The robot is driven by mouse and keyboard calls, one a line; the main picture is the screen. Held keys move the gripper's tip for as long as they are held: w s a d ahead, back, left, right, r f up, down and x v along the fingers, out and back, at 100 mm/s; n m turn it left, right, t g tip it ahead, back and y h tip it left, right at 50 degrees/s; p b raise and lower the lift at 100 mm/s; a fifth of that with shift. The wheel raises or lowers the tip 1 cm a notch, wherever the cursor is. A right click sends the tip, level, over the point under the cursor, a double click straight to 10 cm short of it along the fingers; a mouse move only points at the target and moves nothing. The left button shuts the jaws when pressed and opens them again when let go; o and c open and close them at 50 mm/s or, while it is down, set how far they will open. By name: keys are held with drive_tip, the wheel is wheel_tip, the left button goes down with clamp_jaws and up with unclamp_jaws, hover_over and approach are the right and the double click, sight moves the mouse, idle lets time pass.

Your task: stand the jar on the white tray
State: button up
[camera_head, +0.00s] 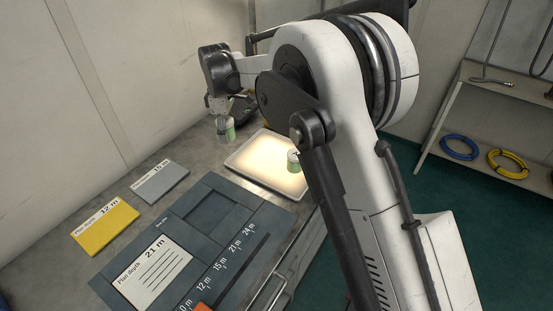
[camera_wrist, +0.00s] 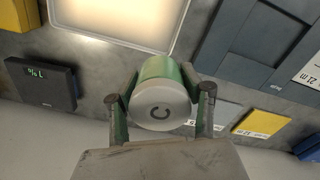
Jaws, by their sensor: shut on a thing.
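My gripper (camera_head: 219,105) is shut on a jar (camera_head: 226,132), left of the lit white tray (camera_head: 236,164) in the head view. In the wrist view, the held jar (camera_wrist: 158,104) has a green body and a pale lid marked C, between the two fingers. The white tray (camera_wrist: 172,45) lies beyond it there, and the jar appears outside its rim. I cannot tell whether the jar touches the bench. Another green and white jar (camera_head: 293,161) stands on the tray in the head view, close to my arm in the picture.
A black device with a green display (camera_wrist: 40,84) lies on the bench. A dark depth panel (camera_head: 215,235) lies in front of the tray. A yellow card (camera_head: 105,223) and a grey card (camera_head: 160,182) lie to its left. A wall bounds the bench behind.

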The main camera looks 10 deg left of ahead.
drive_tip(key=shift+w+f, duration=0.1)
drive_tip(key=shift+f, duration=0.1)
drive_tip(key=p, duration=0.2)
hover_over(261, 154)
wheel_tip(261, 154, down, 7)
drive_tip(key=shift+w+r, duration=0.1)
drive_tip(key=shift+r, duration=0.05)
drive_tip(key=shift+f+p, duration=0.45)
drive_tip(key=shift+f, duration=1.55)
drive_tip(key=shift+f, duration=0.2)
drive_tip(key=o, duration=1.2)
drive_tip(key=shift+o, duration=0.3)
drive_tip(key=shift+r, duration=0.15)
drive_tip(key=shift+r, duration=0.15)
wheel_tip(261, 154, up, 12)
drive_tip(key=b, duration=0.1)
